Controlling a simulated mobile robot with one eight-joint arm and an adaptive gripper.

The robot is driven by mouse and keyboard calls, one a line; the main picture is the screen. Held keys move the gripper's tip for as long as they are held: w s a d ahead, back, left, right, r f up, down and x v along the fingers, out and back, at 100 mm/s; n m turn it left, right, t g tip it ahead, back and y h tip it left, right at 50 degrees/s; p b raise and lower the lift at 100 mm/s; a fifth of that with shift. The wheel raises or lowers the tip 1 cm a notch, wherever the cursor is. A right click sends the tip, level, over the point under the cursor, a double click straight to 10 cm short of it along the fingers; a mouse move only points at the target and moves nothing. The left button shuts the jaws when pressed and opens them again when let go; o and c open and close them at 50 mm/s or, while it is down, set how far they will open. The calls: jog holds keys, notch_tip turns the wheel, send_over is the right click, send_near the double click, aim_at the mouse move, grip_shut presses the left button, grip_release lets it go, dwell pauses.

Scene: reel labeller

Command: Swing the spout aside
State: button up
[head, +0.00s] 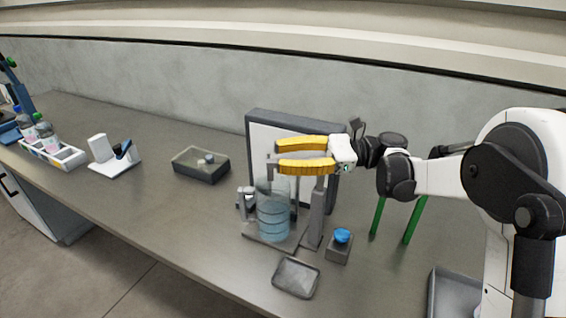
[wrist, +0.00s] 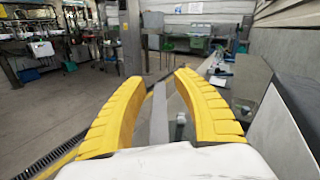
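The spout (head: 271,167) is a thin grey arm with a down-turned end, above a clear vessel of bluish liquid (head: 273,220). A grey post (head: 316,215) stands right of the vessel. My gripper (head: 276,157) is open, its two yellow fingers level with the spout and hiding much of it. In the wrist view a pale grey bar, apparently the spout (wrist: 159,112), shows in the gap between my fingers (wrist: 160,85). No contact with either finger is visible. I cannot tell how deep the bar lies between them.
A grey-framed white panel (head: 258,135) stands close behind my gripper. A blue button on a grey box (head: 342,236) and a shallow grey tray (head: 296,278) are in front. An open box (head: 201,165) sits left. The bench between it and the vessel is mostly clear.

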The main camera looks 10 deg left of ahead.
notch_tip(320, 180, up, 8)
jog(key=shift+r, duration=0.1)
